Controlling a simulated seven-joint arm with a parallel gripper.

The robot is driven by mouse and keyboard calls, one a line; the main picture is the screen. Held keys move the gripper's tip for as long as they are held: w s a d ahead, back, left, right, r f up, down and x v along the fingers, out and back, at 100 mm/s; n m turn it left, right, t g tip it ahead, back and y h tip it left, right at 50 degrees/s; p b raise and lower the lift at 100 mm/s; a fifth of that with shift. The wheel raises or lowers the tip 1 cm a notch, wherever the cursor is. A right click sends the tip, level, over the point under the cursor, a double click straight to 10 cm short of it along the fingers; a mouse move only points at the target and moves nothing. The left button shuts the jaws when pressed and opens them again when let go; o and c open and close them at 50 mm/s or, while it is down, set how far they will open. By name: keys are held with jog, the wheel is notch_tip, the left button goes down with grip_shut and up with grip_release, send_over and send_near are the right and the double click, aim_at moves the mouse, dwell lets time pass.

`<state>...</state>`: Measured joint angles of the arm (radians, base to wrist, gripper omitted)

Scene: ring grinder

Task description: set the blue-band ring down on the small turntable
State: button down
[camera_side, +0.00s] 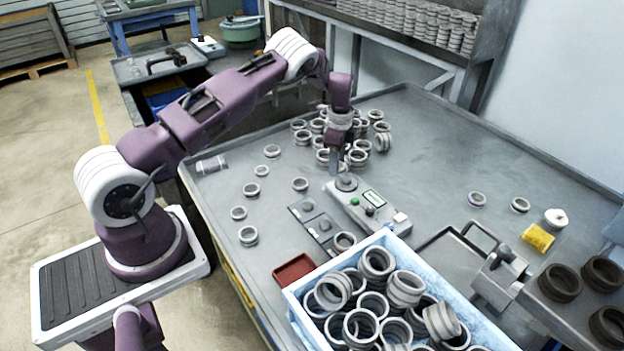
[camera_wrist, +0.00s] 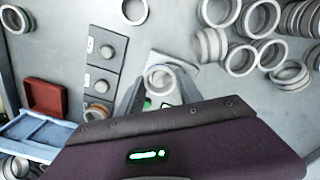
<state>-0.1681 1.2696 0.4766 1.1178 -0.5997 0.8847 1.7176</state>
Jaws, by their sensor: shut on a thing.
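My gripper (camera_side: 341,168) points straight down over the grey instrument with the small round turntable (camera_side: 346,184) at its far end. In the wrist view my gripper (camera_wrist: 160,90) has its two fingers closed on a pale grey ring (camera_wrist: 160,76). The ring sits at or just above the turntable; I cannot tell whether it touches. In the wrist view the ring and fingers cover most of the turntable. A blue band on the held ring is too small to make out.
Many loose rings (camera_side: 358,157) lie piled just behind my gripper. Left of the instrument are square pads with knobs (camera_side: 313,226) and a red tray (camera_side: 294,270). A blue crate (camera_side: 294,303) full of rings stands in front.

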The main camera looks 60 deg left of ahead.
aim_at(347, 179)
jog(key=shift+w+d+r, duration=0.15)
jog(key=shift+w+d, duration=0.25)
jog(key=shift+w, duration=0.2)
jog(key=shift+w+d+r, duration=0.15)
jog(key=shift+w+d, duration=0.25)
jog(key=shift+w, duration=0.15)
jog(key=shift+w+d, duration=0.15)
jog(key=shift+f, duration=2.4)
jog(key=c, duration=0.7)
grip_release()
notch_tip(347, 179, up, 7)
jog(key=shift+r, duration=0.1)
